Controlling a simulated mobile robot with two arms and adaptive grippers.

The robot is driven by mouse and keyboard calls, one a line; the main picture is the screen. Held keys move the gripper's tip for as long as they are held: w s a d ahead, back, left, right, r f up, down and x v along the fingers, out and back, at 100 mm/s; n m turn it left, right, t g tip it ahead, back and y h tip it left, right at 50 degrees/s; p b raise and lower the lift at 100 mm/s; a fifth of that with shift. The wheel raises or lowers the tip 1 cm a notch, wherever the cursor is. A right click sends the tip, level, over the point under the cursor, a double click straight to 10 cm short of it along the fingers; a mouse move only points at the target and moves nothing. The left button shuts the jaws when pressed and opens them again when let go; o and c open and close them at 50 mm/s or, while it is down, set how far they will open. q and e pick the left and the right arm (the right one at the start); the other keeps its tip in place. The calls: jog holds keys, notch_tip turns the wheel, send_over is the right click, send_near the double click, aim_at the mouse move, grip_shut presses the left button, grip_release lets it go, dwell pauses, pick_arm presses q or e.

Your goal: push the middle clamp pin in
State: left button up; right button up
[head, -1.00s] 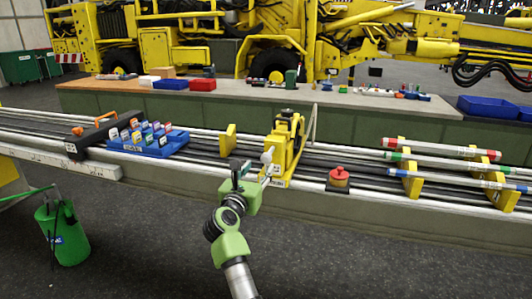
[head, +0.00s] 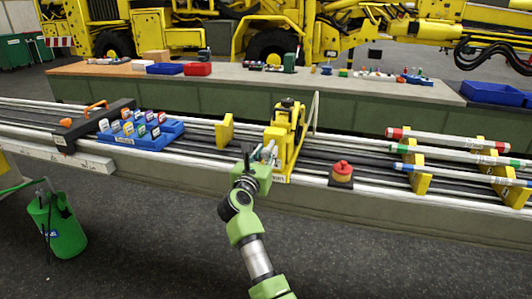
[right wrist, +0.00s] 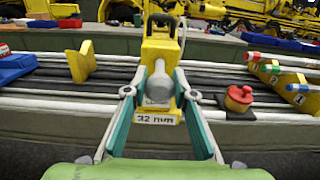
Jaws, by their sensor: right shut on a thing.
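A yellow clamp (head: 286,131) with a black top stands on the rails in the middle of the head view; its front label in the right wrist view (right wrist: 157,118) seems to read 32 mm. A grey pin with a rounded head (right wrist: 160,86) sticks out of its front towards me. My right gripper (head: 263,155) is at the clamp's front, its fingers (right wrist: 160,74) on either side of the pin and shut on it. How deep the pin sits is hidden by its head. My left gripper is not in view.
A red knob on a dark base (head: 342,171) stands right of the clamp. A yellow bracket (head: 225,131) and a blue tray of small coloured blocks (head: 125,139) are to the left. Colour-banded tubes (head: 446,138) rest on yellow supports at the right.

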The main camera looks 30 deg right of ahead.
aim_at(270, 145)
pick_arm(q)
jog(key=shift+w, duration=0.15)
pick_arm(e)
grip_shut()
jog(key=b+x, duration=0.1)
jog(key=x, duration=0.3)
jog(key=shift+w+d+b, duration=0.25)
jog(key=shift+d+b, duration=0.1)
jog(key=shift+b, duration=0.05)
jog(key=shift+s+r, duration=0.1)
jog(key=o, duration=0.8)
grip_release()
jog(key=shift+r, duration=0.1)
jog(key=o, duration=0.3)
jog(key=shift+w+d+f, duration=0.1)
jog(key=shift+w+f, duration=0.15)
jog(key=shift+s+a, duration=0.15)
jog(key=shift+a, duration=0.05)
jog(key=v, duration=0.7)
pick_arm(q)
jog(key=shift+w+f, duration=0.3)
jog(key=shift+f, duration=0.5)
